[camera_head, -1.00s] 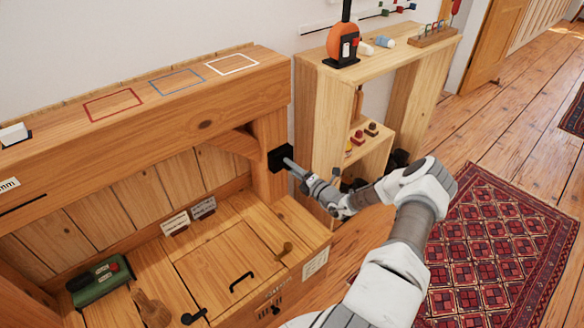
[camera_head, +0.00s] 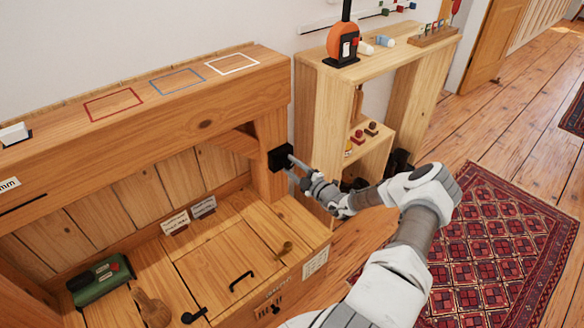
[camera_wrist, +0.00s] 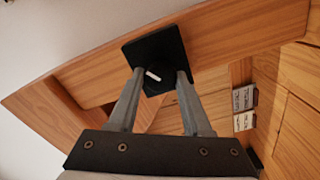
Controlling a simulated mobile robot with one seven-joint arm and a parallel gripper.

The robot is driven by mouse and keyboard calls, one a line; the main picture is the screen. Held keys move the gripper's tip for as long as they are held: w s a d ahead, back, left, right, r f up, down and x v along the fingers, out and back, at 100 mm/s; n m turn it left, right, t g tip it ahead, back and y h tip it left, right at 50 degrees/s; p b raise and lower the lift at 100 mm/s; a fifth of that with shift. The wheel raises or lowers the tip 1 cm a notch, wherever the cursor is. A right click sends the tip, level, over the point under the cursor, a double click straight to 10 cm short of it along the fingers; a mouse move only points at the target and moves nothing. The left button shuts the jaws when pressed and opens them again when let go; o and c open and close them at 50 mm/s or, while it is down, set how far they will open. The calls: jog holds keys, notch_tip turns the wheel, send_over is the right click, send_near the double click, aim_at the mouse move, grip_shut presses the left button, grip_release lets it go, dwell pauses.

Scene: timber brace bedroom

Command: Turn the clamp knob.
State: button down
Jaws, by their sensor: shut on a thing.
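The clamp knob (camera_wrist: 153,75) is black with a white mark and sits on a black square plate (camera_wrist: 157,48) on the side of a wooden post. In the head view the black plate (camera_head: 280,158) shows on the post's right side, with the knob hardly visible there. My gripper (camera_wrist: 155,80) is shut on the knob, one grey finger on each side of it. In the head view my gripper (camera_head: 293,163) reaches the plate from the right.
The wooden bench (camera_head: 240,250) with a hatch and black handle lies below. A green box (camera_head: 100,278) stands at its left. A wooden shelf (camera_head: 330,100) with an orange tool (camera_head: 342,42) stands behind my arm. A red rug (camera_head: 500,245) covers the floor at right.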

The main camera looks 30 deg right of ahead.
jog(key=shift+m, duration=0.4)
jog(key=shift+c, duration=1.8)
grip_release()
jog(key=s+d+p, duration=0.2)
jog(key=s+p, duration=0.1)
jog(key=s, duration=1.4)
jog(key=shift+s+d+p, duration=0.15)
jog(key=shift+d+p, duration=0.05)
jog(key=shift+p, duration=0.2)
